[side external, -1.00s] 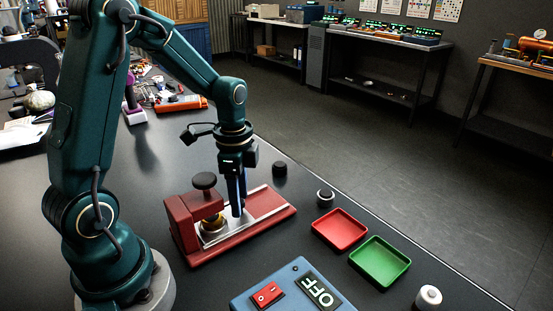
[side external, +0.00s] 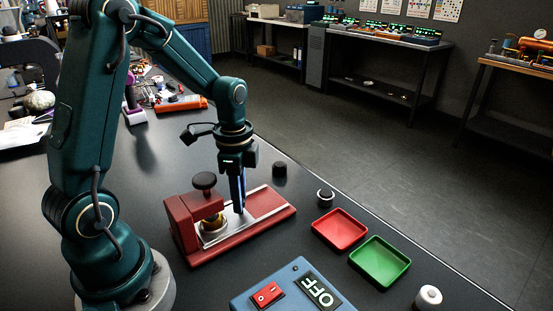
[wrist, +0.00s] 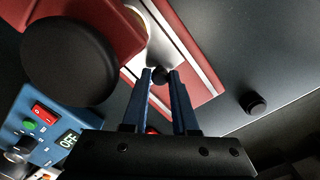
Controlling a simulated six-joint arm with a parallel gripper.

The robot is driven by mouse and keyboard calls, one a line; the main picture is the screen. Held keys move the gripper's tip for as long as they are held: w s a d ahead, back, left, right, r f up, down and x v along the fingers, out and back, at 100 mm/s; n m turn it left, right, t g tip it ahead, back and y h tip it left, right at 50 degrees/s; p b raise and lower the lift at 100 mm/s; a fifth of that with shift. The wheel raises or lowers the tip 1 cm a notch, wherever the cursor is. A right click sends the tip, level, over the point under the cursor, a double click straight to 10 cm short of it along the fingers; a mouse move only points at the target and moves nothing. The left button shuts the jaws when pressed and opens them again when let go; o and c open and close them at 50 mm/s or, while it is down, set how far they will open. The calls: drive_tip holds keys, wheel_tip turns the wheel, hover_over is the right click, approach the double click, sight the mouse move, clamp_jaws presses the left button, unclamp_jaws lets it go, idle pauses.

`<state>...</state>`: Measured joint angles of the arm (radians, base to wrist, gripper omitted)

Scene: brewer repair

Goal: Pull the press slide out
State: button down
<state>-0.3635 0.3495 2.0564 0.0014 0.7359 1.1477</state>
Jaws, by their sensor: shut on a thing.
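The red press (side external: 185,228) stands on the dark bench with a black round knob (side external: 204,181) on top. Its pale metal slide (side external: 229,222) lies between the rails of the red base. A brass-coloured round part (side external: 213,221) sits on the slide, partly under the press head. My gripper (side external: 240,210) points down over the slide, in front of the head. In the wrist view, my blue fingers (wrist: 161,76) are shut on a small dark slide knob (wrist: 160,77) at the slide's end. The press head and its black knob hide part of the slide there.
The red base (side external: 278,207) has bare track to the right of my gripper. A red tray (side external: 340,244), a green tray (side external: 363,281), small knobs and a blue control box (side external: 245,299) reading OFF stand nearby. A black cylinder (side external: 279,169) stands behind the base.

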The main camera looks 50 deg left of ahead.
drive_tip(key=shift+r, duration=0.1)
idle(0.7)
drive_tip(key=shift+w, duration=4.85)
drive_tip(key=c, duration=0.7)
unclamp_jaws()
drive_tip(key=shift+s, duration=0.1)
drive_tip(key=shift+r, duration=2.55)
